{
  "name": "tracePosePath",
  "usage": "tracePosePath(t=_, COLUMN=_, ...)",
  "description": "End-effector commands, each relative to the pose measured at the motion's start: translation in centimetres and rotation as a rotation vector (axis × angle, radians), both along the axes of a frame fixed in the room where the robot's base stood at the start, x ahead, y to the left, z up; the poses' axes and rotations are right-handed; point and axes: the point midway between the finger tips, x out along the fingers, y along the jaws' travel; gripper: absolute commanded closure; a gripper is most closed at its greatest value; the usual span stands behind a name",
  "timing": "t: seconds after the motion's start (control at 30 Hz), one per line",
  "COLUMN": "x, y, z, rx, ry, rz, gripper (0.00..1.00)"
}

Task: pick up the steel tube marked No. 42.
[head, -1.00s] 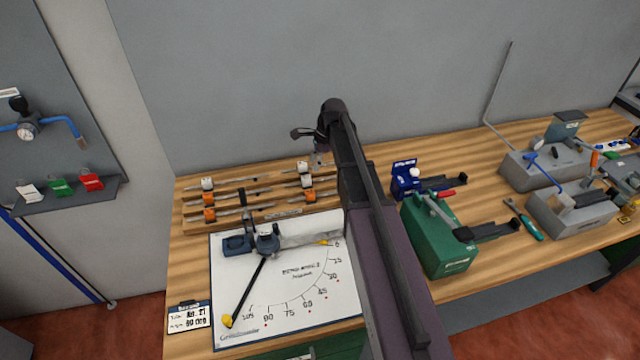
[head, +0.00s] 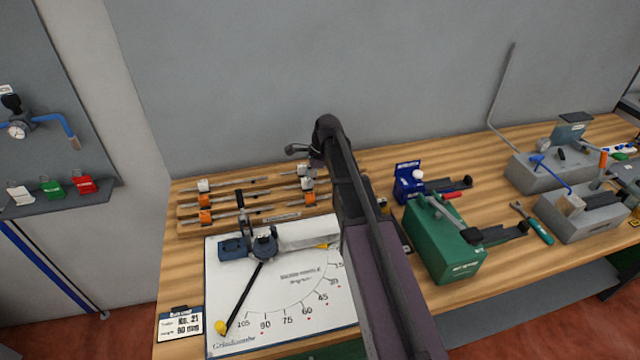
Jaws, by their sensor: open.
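Several thin steel tubes (head: 232,205) lie across a wooden rack (head: 190,229) at the back left of the bench, with white and orange tags on them. The numbers on the tags are too small to read, so I cannot tell which tube is No. 42. My gripper (head: 316,163) is small in view, just above the rack's right end, below the far end of my arm. It is open and no tube shows in it. My arm covers the area just right of the rack.
A bender with a black lever (head: 246,292) stands on a white angle board (head: 222,340) before the rack. A card (head: 180,324) reads No. 21, 90 deg. Right of my arm stand a blue device (head: 408,182), a green machine (head: 440,240) and grey machines (head: 580,212).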

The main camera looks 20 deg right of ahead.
Motion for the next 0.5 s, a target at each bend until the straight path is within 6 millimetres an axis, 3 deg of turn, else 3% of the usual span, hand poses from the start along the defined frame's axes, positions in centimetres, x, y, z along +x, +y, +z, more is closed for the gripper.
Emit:
tracePosePath(t=0.13, x=0.00, y=-0.02, z=0.03, rx=0.000, ry=0.000, rz=0.000, gripper=0.51)
tracePosePath(t=0.17, x=0.00, y=-0.02, z=0.03, rx=0.000, ry=0.000, rz=0.000, gripper=0.57)
tracePosePath(t=0.3, x=0.00, y=-0.04, z=0.02, rx=0.000, ry=0.000, rz=0.000, gripper=0.99)
tracePosePath(t=0.5, x=0.00, y=-0.04, z=0.05, rx=0.000, ry=0.000, rz=0.000, gripper=1.00)
